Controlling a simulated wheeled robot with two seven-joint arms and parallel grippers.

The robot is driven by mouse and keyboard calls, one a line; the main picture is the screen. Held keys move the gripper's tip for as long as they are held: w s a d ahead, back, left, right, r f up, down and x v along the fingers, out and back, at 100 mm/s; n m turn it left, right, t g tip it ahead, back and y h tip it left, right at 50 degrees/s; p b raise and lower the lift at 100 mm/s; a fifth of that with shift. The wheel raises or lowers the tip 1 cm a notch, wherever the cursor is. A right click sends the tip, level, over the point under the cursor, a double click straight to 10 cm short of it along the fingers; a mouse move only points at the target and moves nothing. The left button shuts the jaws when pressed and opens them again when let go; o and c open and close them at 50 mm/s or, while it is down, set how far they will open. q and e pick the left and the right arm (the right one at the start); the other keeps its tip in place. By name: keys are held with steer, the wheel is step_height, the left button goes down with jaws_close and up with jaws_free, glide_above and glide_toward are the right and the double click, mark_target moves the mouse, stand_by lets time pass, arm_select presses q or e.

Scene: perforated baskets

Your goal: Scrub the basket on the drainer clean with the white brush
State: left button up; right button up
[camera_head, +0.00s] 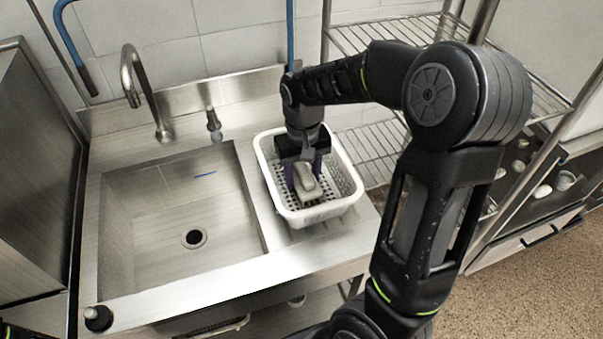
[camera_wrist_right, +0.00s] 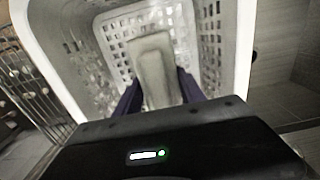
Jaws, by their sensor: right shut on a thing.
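The white perforated basket (camera_head: 330,211) stands on the drainer (camera_head: 285,247), right of the sink bowl. Its inner wall fills much of the right wrist view (camera_wrist_right: 237,60). My right gripper (camera_head: 305,182) reaches down into the basket from above. It is shut on the pale brush (camera_head: 308,187), which lies between the two dark fingers and also shows in the right wrist view (camera_wrist_right: 153,62). The brush is inside the basket; I cannot tell whether its bristles touch the basket.
The empty steel sink bowl (camera_head: 150,235) is left of the basket, with a tap (camera_head: 140,90) behind it. A wire rack (camera_head: 375,150) stands right of the drainer, and a shelf with several dishes is farther right.

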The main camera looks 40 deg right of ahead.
steer(key=shift+s+a+f, duration=0.1)
steer(key=shift+s+a, duration=0.1)
steer(key=shift+s, duration=0.45)
steer(key=shift+s+a+f, duration=0.1)
steer(key=shift+s+a, duration=0.1)
steer(key=shift+s, duration=0.4)
step_height(320, 180, up, 13)
steer(key=p, duration=1)
steer(key=shift+w+r, duration=0.1)
